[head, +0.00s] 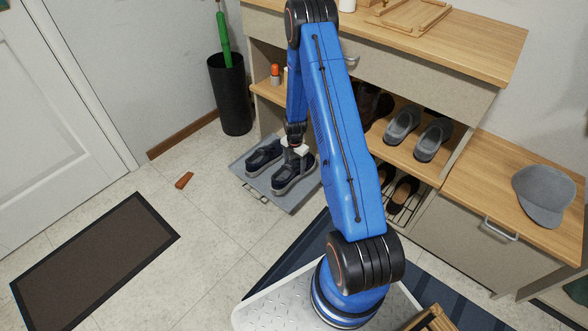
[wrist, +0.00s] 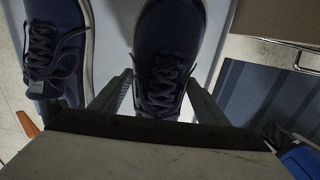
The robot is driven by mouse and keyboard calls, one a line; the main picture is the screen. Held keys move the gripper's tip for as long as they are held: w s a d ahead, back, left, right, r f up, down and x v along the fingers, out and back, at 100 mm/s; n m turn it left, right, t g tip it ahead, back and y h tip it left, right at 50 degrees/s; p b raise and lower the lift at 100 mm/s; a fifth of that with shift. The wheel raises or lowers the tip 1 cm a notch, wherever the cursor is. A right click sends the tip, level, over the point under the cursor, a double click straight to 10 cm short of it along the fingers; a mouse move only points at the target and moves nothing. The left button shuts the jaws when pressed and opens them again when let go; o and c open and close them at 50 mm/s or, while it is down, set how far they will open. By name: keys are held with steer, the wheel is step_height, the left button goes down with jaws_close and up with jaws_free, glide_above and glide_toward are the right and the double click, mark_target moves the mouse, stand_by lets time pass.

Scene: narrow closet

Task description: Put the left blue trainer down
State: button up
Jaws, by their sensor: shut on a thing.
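Two dark navy-blue trainers with pale soles are side by side at the grey shoe tray (head: 240,168) on the floor. My gripper (head: 297,151) is shut on the trainer on the right in the picture (head: 294,174), from above. In the wrist view the fingers (wrist: 160,95) straddle this trainer's laced upper (wrist: 168,35). It looks level and on or just above the tray; I cannot tell whether its sole touches. The other trainer (head: 264,157) rests on the tray to its left and also shows in the wrist view (wrist: 55,45), with a narrow gap between them.
A wooden-topped shoe cabinet (head: 430,40) stands behind, with grey shoes (head: 402,125) on its shelf. A black umbrella bin (head: 230,95) is at the back left. A small orange-brown block (head: 184,180) and a dark doormat (head: 95,260) lie on the floor, left of the tray.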

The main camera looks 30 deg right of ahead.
mark_target(294, 162)
steer(key=shift+w+d, duration=0.15)
steer(key=shift+w, duration=0.3)
steer(key=shift+s+f, duration=0.1)
steer(key=shift+f, duration=1.65)
steer(key=o, duration=1.3)
steer(key=shift+r, duration=3.8)
